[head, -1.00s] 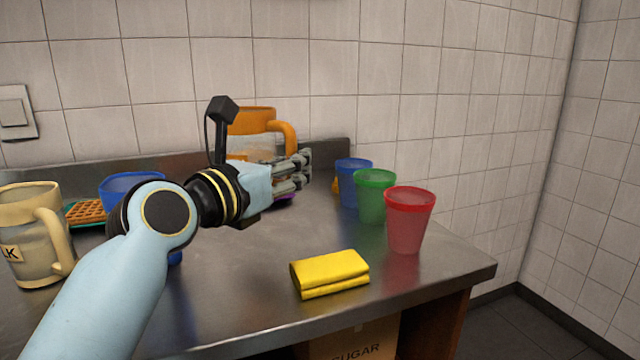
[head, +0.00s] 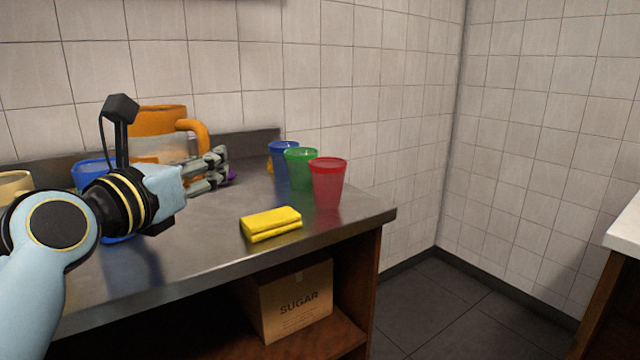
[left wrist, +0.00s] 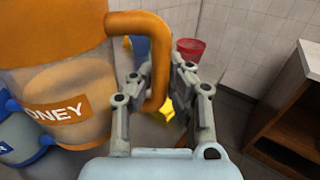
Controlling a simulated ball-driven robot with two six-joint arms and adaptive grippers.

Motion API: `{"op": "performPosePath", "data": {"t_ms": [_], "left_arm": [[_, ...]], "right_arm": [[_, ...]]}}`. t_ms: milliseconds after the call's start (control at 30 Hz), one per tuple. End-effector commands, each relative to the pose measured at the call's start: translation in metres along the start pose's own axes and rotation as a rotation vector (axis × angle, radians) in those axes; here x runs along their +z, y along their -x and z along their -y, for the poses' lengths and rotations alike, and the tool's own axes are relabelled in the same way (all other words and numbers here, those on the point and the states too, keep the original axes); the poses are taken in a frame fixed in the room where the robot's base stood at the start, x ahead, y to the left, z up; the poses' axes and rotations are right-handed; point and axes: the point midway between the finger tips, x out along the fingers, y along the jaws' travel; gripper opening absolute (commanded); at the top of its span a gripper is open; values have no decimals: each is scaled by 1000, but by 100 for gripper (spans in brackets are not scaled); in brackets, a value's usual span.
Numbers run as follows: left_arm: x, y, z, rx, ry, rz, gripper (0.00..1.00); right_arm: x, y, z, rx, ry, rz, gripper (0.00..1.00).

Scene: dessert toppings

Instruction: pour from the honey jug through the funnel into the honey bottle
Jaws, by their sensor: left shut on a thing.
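The honey jug (head: 158,121) has a clear body and an orange lid and handle, and stands at the back left of the counter in the head view. In the left wrist view the jug (left wrist: 70,105) fills the left side, with part of a "HONEY" label showing. My left gripper (head: 222,170) is shut on its orange handle, which lies between the fingers (left wrist: 165,95). My arm hides the jug's base, so I cannot tell whether it touches the counter. I cannot make out the funnel or the honey bottle. My right gripper is out of view.
Blue (head: 283,150), green (head: 300,168) and red (head: 328,183) cups stand in a row at the counter's right. A folded yellow cloth (head: 271,223) lies near the front edge. A sugar box (head: 296,303) sits on the shelf below. Another counter (head: 626,222) is at the far right.

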Motion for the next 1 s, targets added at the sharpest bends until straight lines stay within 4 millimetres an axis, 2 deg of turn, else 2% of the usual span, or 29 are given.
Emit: {"op": "performPosePath", "data": {"t_ms": [467, 800, 1000], "left_arm": [[-6, 59, -2, -71, -8, 4, 0], [-15, 118, -2, -146, -9, 2, 0], [-17, 136, -3, -167, -6, 6, 0]], "right_arm": [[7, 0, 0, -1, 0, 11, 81], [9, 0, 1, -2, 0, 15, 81], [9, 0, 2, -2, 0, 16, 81]]}}
